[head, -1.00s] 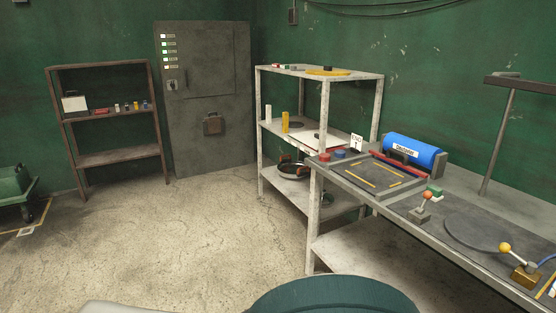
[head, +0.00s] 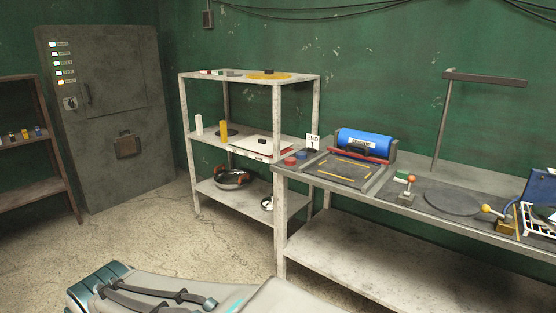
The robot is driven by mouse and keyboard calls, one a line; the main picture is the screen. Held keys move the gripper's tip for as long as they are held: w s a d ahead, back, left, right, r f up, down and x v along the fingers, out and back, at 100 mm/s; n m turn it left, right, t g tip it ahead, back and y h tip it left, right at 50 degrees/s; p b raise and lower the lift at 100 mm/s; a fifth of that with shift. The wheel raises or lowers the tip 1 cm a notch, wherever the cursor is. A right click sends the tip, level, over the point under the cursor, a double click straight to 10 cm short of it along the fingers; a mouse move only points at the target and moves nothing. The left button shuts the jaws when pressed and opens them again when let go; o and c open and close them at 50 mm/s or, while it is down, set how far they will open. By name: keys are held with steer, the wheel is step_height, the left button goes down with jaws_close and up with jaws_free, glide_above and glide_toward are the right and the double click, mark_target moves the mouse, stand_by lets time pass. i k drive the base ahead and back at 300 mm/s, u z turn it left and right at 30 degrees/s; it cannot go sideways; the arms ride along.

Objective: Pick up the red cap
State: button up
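A small round red cap (head: 290,160) sits on the left end of the grey workbench (head: 330,222), near its front left corner. My gripper is not in view. Only a pale and teal part of my own body with dark cables shows at the bottom, well below and left of the red cap.
A blue cylinder device (head: 364,140) and a dark framed tray (head: 345,172) lie right of the caps. Further right are levers and a round dark plate (head: 452,203). A shelf rack (head: 284,103) adjoins the bench's left end. A grey cabinet (head: 105,115) stands at left. The floor before it is clear.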

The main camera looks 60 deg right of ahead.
mark_target(290, 161)
steer(key=z, duration=0.8)
steer(key=i, duration=1.6)
steer(key=z, duration=1.6)
steer(key=i, duration=1.45)
steer(key=z, duration=1)
steer(key=i, duration=0.35)
steer(key=z, duration=0.25)
